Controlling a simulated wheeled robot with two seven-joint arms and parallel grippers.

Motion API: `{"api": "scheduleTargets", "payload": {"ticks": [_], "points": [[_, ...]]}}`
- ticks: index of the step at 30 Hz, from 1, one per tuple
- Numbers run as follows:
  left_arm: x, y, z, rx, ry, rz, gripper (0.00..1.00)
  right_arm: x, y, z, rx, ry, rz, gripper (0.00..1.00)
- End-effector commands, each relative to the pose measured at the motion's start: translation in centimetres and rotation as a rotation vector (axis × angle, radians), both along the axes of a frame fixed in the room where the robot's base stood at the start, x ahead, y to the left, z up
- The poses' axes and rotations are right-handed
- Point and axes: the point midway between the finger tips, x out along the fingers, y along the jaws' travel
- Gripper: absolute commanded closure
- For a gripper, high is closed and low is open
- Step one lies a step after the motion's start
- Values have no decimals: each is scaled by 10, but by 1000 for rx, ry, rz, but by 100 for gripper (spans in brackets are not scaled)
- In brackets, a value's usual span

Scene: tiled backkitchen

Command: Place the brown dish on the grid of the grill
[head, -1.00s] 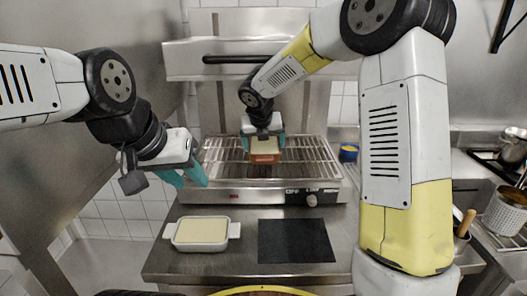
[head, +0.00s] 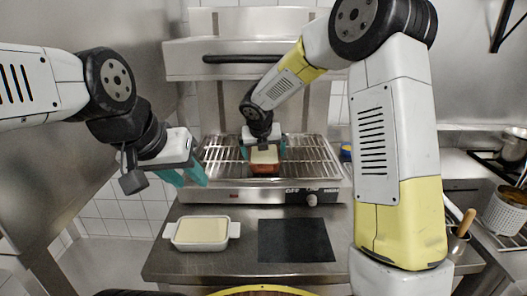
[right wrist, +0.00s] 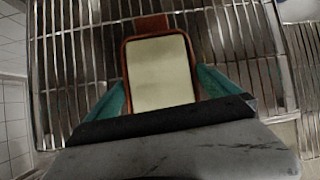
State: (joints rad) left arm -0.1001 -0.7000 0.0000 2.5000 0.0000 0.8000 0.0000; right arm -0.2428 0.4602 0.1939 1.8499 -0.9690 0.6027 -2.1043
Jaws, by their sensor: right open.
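The brown dish (head: 265,169), with a pale filling, sits on the grid (head: 312,160) of the grill, near the middle of its front half. It also shows in the right wrist view (right wrist: 127,84), over the grid bars (right wrist: 75,60). My right gripper (head: 264,156) is open around the dish, with one teal finger on either side of it. Whether the fingers still touch its sides is hard to tell. My left gripper (head: 188,180) is open and empty, left of the grill's front corner.
A white dish (head: 202,232) with pale filling stands on the steel counter in front of the grill. A dark mat (head: 295,240) lies to its right. The grill's upper hood (head: 225,62) is behind my right arm. A basket (head: 505,210) stands at far right.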

Motion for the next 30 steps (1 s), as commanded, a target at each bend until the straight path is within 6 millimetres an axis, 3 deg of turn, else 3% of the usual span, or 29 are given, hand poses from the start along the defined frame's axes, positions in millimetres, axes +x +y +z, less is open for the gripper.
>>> {"api": "scheduleTargets", "payload": {"ticks": [15, 30], "points": [[0, 0, 0, 0, 0, 0, 64, -37, 5, 61, 1, -2, 0, 0], [0, 0, 0, 0, 0, 0, 64, -39, 5, 64, 0, 0, 0, 0]]}}
